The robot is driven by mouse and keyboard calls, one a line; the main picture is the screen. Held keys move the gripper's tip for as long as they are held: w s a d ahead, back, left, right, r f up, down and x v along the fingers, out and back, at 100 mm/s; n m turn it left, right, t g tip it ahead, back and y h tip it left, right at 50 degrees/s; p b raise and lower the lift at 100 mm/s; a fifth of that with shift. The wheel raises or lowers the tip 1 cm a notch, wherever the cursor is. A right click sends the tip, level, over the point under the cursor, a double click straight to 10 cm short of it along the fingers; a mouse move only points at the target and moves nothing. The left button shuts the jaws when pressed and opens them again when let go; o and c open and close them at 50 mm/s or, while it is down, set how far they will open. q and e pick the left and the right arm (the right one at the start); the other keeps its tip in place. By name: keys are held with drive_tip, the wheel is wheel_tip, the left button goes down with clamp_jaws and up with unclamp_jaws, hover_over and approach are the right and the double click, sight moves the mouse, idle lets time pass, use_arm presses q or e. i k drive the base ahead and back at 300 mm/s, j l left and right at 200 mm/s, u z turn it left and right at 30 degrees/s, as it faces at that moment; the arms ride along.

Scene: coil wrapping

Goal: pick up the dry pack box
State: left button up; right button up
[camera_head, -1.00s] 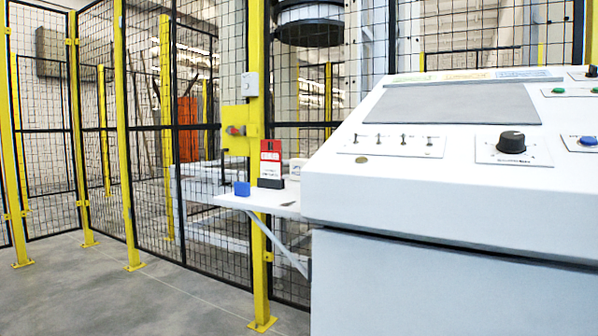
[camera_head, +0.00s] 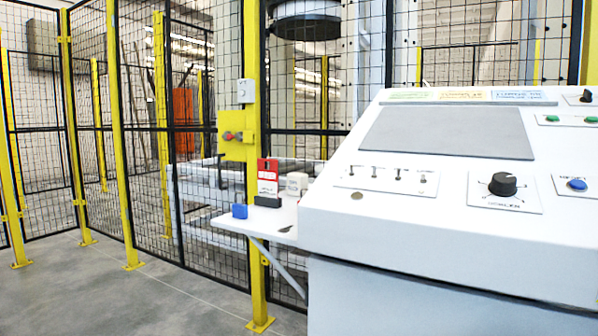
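A small white shelf (camera_head: 262,224) juts out beside the console, in front of the yellow fence post. A red and white upright box (camera_head: 268,178) stands on it, with a dark block (camera_head: 267,202) at its foot. A small white box (camera_head: 297,184) sits just right of it, partly against the console's edge. A small blue block (camera_head: 239,211) lies near the shelf's left end. The print on the boxes is too small to read, so I cannot tell for certain which is the dry pack box. Neither of my grippers is in view.
A large white control console (camera_head: 400,260) with a knob, switches and buttons fills the right. Yellow-posted black mesh fencing (camera_head: 140,130) stands behind the shelf. A yellow lock plate (camera_head: 237,136) is on the post above the shelf. Grey floor (camera_head: 120,290) is clear at the lower left.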

sight(295, 181)
drive_tip(key=i+j+z, duration=0.4)
drive_tip(key=j+z, duration=0.15)
drive_tip(key=i+j+z, duration=0.1)
drive_tip(key=j+z, duration=0.15)
drive_tip(key=j, duration=0.25)
drive_tip(key=i+j+z, duration=0.15)
drive_tip(key=j+z, duration=0.15)
drive_tip(key=j, duration=0.1)
